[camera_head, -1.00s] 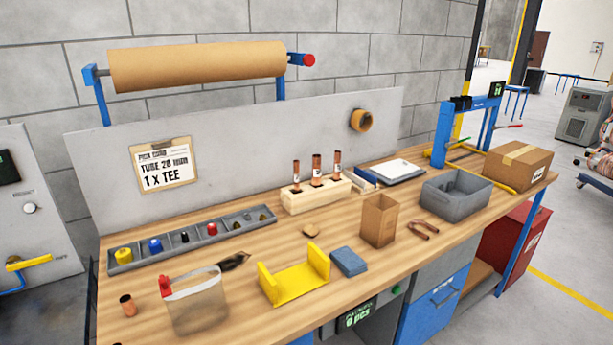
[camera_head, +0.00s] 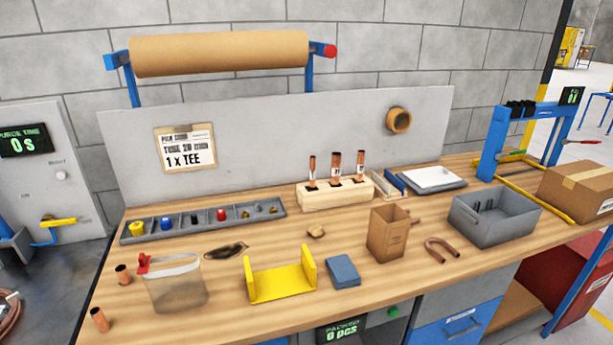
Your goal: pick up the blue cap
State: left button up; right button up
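The blue cap (camera_head: 166,223) sits in a compartment of the long grey tray (camera_head: 153,238) at the back left of the workbench. It is between a yellow cap (camera_head: 137,229) on its left and a small black piece (camera_head: 194,219) on its right. A red piece (camera_head: 221,215) lies further right in the same tray. Neither of my grippers shows in the head view.
In front of the tray are a clear bag (camera_head: 178,287) with a red clip, a yellow holder (camera_head: 280,283) and a blue block (camera_head: 343,270). Copper pieces (camera_head: 123,274) stand at the left edge. A wooden block (camera_head: 334,196) holds copper tubes behind.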

aim_at(166, 222)
jog(key=k+l, duration=0.3)
jog(key=k, duration=0.65)
jog(key=i+j+z, duration=0.25)
jog(key=j, duration=1.55)
jog(key=j+z, duration=0.2)
jog(key=j, duration=1.55)
jog(key=i+l, duration=0.1)
